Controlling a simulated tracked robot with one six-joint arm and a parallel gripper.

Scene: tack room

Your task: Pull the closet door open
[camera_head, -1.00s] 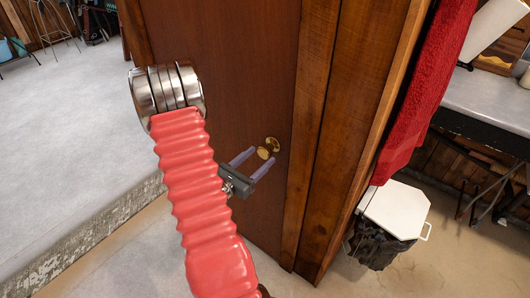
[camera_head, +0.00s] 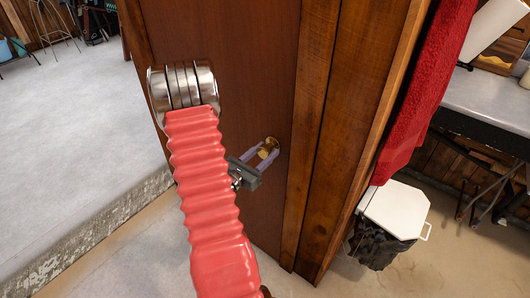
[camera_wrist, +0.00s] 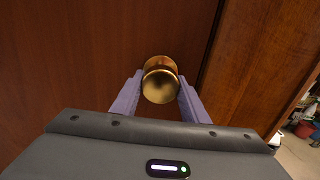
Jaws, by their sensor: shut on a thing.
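The closet door (camera_head: 250,75) is a dark reddish-brown wooden panel and looks shut against its frame in the head view. Its round brass knob (camera_head: 265,154) sits near the door's right edge. My gripper (camera_head: 263,153) is at the knob, with its two purple fingers on either side of it. In the wrist view the knob (camera_wrist: 161,82) is between the fingertips (camera_wrist: 160,92), and the fingers are shut on it. The fingers hide part of the knob's sides.
The wooden door frame (camera_head: 318,120) stands right of the door. A red towel (camera_head: 428,95) hangs beside it. A white-lidded bin (camera_head: 398,210) stands on the floor at right, below a grey counter (camera_head: 490,95). Open pale floor (camera_head: 75,120) lies at left.

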